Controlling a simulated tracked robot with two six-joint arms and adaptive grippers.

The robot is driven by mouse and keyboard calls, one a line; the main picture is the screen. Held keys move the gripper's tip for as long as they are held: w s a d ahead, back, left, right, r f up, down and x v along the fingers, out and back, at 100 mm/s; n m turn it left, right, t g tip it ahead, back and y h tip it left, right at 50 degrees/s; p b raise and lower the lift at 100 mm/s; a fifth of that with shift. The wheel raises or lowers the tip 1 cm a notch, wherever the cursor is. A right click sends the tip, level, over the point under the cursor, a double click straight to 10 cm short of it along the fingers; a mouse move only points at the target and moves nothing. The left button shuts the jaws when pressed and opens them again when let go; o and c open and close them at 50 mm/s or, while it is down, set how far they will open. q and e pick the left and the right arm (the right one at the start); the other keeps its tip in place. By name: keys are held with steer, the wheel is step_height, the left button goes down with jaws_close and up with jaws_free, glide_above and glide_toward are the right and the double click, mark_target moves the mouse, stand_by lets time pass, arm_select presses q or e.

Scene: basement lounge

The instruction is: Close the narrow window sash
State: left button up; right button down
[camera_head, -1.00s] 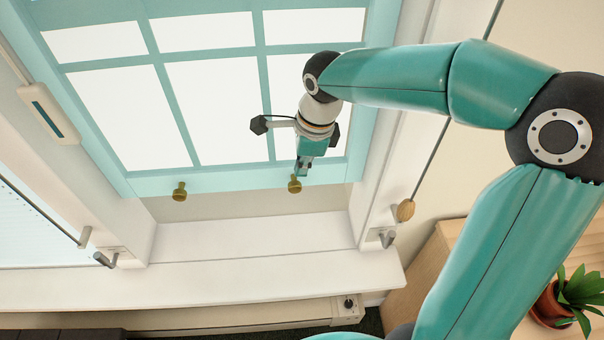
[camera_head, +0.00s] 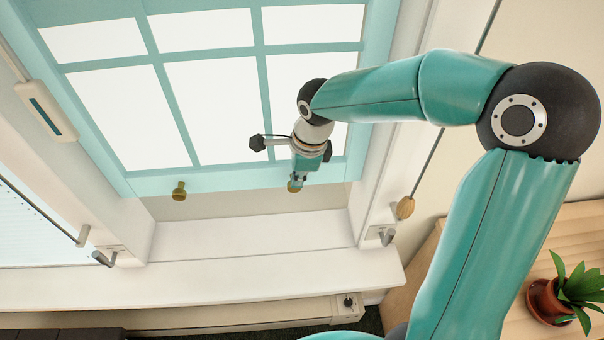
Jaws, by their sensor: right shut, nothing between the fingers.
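The narrow window sash (camera_head: 220,178) is a teal frame with white panes, in the upper left half of the head view. Its bottom rail hangs above the white sill (camera_head: 255,236), with a beige gap between them. Two brass knobs sit on the bottom rail. The left knob (camera_head: 179,191) is clear; the right knob (camera_head: 293,187) is partly hidden by my right gripper. My right gripper (camera_head: 296,181) is shut and empty, with its fingertips pointing down at the right knob. I cannot tell whether they touch it. My left gripper is not in view.
A wooden pull (camera_head: 405,208) hangs on a cord right of the window. A potted plant (camera_head: 560,296) stands on a wooden cabinet at lower right. The sill is clear.

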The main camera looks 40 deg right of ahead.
step_height(320, 180, down, 21)
steer(key=b, duration=1.8)
steer(key=shift+s+f+b, duration=0.1)
steer(key=shift+f+b, duration=0.1)
steer(key=shift+b, duration=0.1)
steer(key=shift+s+a+f, duration=0.1)
